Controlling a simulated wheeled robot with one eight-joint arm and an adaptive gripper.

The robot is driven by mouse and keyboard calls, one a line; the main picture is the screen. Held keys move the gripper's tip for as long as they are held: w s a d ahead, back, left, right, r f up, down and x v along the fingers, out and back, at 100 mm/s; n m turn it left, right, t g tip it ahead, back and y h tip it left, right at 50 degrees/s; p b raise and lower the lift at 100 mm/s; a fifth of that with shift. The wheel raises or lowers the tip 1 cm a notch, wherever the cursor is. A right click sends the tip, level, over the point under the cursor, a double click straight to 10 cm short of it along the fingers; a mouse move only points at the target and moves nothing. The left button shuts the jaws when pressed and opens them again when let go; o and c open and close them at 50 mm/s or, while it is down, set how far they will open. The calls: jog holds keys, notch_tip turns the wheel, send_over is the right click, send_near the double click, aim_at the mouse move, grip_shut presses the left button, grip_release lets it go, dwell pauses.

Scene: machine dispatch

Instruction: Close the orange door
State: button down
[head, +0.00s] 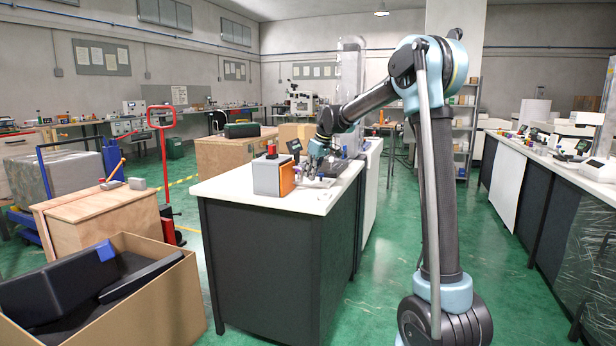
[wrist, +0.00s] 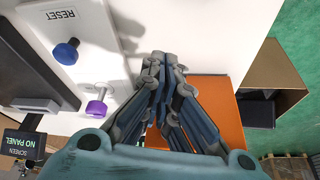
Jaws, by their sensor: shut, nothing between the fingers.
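The orange door (head: 287,178) is on the right-hand side of a small grey box (head: 266,177) on the white counter. I cannot tell whether it is fully flush with the box. In the wrist view the orange door (wrist: 215,95) is a flat panel just right of and partly behind my fingers. My gripper (head: 315,166) is close to the right of the door in the head view. In the wrist view my gripper (wrist: 165,62) is shut and empty, its fingers overlapping the door's left edge. I cannot tell whether they touch it.
A panel marked RESET has a blue knob (wrist: 66,52) and a purple knob (wrist: 97,107) left of my fingers. A dark screen (head: 294,146) stands behind the box. The counter top (head: 235,190) left of the box is bare.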

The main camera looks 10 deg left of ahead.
dwell(0.3)
jog(key=shift+s+d, duration=0.25)
jog(key=shift+d, duration=0.2)
jog(key=shift+s+d, duration=0.25)
jog(key=shift+d, duration=0.4)
jog(key=shift+s+d, duration=0.25)
jog(key=shift+d, duration=0.35)
jog(key=v, duration=1)
jog(key=s+d+f+m+h, duration=0.1)
jog(key=s+d+f+m, duration=0.2)
jog(key=s+d, duration=0.9)
jog(key=s+d+f+m+h, duration=0.1)
jog(key=s+d+f+m, duration=0.2)
jog(key=s+d+f, duration=0.2)
jog(key=s+d+f+m, duration=0.3)
jog(key=s+d+f, duration=0.2)
jog(key=s+f, duration=0.5)
jog(key=s+d+f+m+h, duration=0.1)
jog(key=s+d+f, duration=0.5)
jog(key=s, duration=1.1)
notch_tip(320, 180, down, 3)
jog(key=shift+r+m+h, duration=0.2)
jog(key=shift+m+h, duration=0.1)
jog(key=shift+m, duration=0.6)
